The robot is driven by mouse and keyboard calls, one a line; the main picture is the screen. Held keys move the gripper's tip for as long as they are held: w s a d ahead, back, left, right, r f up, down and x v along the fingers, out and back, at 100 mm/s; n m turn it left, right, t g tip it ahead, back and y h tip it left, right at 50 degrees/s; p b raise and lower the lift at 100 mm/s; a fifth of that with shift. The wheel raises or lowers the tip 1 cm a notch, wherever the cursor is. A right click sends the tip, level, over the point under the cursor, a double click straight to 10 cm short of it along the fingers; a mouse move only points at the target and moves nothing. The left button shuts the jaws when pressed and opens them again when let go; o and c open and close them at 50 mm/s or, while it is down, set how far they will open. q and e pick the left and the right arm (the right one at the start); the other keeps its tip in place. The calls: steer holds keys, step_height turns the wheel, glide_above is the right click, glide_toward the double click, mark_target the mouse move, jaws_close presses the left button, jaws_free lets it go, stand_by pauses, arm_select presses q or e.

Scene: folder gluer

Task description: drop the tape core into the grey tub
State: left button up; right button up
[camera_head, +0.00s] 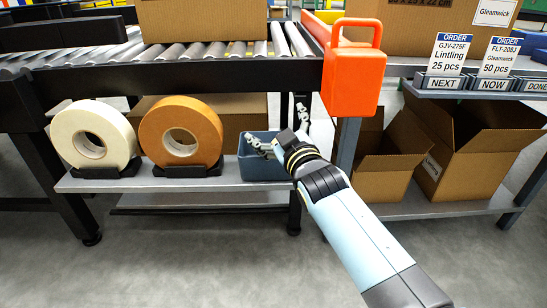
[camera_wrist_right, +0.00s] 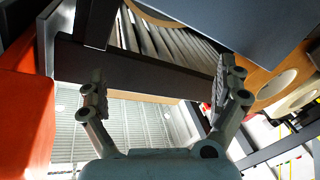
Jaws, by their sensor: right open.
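The grey tub (camera_head: 262,171), blue-grey in colour, stands on the lower shelf to the right of the brown tape roll. My right gripper (camera_head: 282,128) is at the tub's right end, one finger over the tub and the other higher to its right. In the right wrist view the fingers (camera_wrist_right: 160,90) are spread wide with nothing between them. I cannot make out a loose tape core in either view; the inside of the tub is mostly hidden. My left gripper is not in view.
A white tape roll (camera_head: 92,138) and a brown tape roll (camera_head: 180,136) stand in black holders on the lower shelf (camera_head: 150,184). An orange case (camera_head: 352,75) hangs above my right forearm. Open cardboard boxes (camera_head: 470,145) stand right. The roller conveyor (camera_head: 200,52) runs above.

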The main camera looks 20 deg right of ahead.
steer(key=s, duration=0.7)
